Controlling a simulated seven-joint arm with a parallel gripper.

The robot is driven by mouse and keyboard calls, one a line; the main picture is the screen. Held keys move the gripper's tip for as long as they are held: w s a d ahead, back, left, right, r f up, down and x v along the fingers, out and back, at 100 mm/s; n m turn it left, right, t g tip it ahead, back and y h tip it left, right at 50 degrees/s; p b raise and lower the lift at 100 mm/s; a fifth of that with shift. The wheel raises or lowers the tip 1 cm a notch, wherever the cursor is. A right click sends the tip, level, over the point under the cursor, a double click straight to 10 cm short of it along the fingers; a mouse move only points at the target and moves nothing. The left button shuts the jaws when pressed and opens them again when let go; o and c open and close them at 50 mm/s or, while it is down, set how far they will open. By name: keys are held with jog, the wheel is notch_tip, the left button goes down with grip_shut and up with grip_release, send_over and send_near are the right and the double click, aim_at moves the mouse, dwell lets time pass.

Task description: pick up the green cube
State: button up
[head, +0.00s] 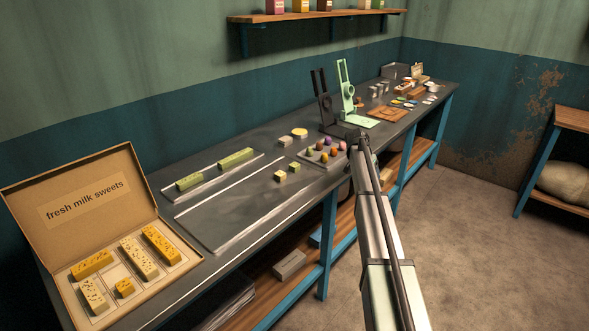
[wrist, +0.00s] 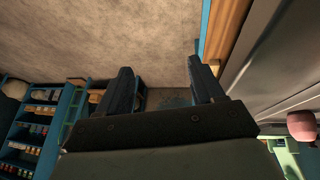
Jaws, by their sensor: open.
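Two small pale-green cubes stand on the dark bench in the head view: the nearer cube (head: 280,176) looks more yellowish, and the farther cube (head: 295,167) is just behind it to the right. Which is the green cube is hard to tell at this size. My gripper (wrist: 160,68) is open and empty in the wrist view, its two dark fingers apart. In the head view my gripper is at the arm's end, right of the cubes near the bench's front edge. Neither cube shows in the wrist view.
A tray of coloured balls (head: 322,151) lies between the cubes and my gripper. Green bars (head: 236,158) lie on a board to the left. A black stand (head: 325,108) and a pale green stand (head: 346,90) rise behind. An open sweets box (head: 75,190) is front left.

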jog(key=w+a+r, duration=0.4)
jog(key=a+r, duration=0.2)
jog(key=r, duration=0.2)
jog(key=t+y, duration=0.1)
jog(key=y, duration=0.1)
send_near(293, 165)
jog(key=x, duration=0.4)
jog(key=shift+w+r, duration=0.15)
jog(key=shift+w, duration=0.15)
jog(key=shift+d+f, duration=0.15)
jog(key=shift+f, duration=0.55)
jog(key=x, duration=0.4)
jog(key=shift+s+f, duration=0.1)
jog(key=shift+s, duration=0.15)
jog(key=shift+c, duration=0.2)
jog(key=c, duration=1.1)
